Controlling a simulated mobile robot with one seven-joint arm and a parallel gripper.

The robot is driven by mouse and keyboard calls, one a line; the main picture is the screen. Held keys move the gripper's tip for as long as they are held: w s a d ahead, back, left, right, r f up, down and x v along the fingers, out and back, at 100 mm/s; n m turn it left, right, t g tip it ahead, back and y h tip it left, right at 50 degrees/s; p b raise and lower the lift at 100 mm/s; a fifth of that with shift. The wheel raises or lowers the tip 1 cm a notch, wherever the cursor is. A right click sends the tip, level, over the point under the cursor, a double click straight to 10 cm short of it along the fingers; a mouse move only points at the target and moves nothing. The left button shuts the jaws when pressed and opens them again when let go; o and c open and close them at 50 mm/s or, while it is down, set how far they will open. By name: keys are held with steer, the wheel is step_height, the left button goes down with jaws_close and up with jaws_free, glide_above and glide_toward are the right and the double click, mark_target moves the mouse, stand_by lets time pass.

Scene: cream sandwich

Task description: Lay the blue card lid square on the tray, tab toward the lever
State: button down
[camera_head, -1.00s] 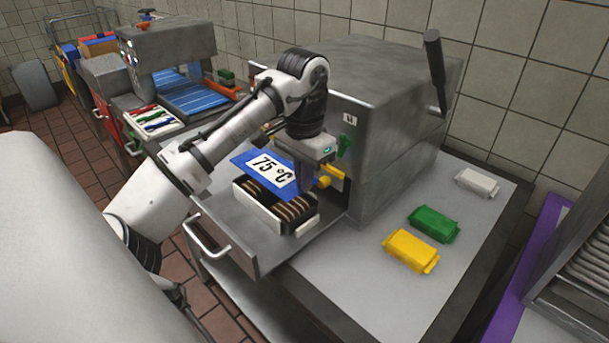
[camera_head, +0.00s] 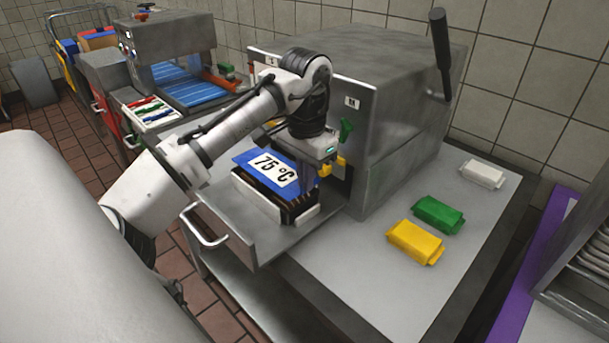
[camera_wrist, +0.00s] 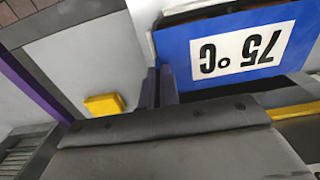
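The blue card lid (camera_head: 250,162), with a white "75 °C" label, is over the tray, its near edge close above the contents. Whether it rests on the rim is unclear. The tray (camera_head: 303,215) has a pale end wall and sits on the pulled-out metal drawer; brown slices show below the lid. My gripper (camera_head: 309,188) is at the lid's right side. In the wrist view, its fingers (camera_wrist: 162,87) are close together at the edge of the lid (camera_wrist: 180,60), seemingly pinching it. The black lever (camera_head: 440,50) rises from the machine's right side. I cannot make out the tab.
The machine (camera_head: 390,140) stands right behind the tray. A green knob (camera_head: 345,130) and yellow part (camera_head: 326,168) are close to my gripper. Yellow (camera_head: 415,242), green (camera_head: 437,214) and white (camera_head: 482,173) packs lie on the counter right. The drawer handle (camera_head: 205,230) sticks out at left.

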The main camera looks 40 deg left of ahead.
steer(key=shift+s+f+b, duration=0.1)
steer(key=shift+f+b, duration=0.45)
steer(key=shift+f, duration=0.65)
steer(key=shift+f, duration=0.1)
steer(key=c, duration=1.6)
jaws_free()
step_height(320, 180, up, 14)
steer(key=shift+f, duration=0.1)
steer(key=shift+s, duration=0.1)
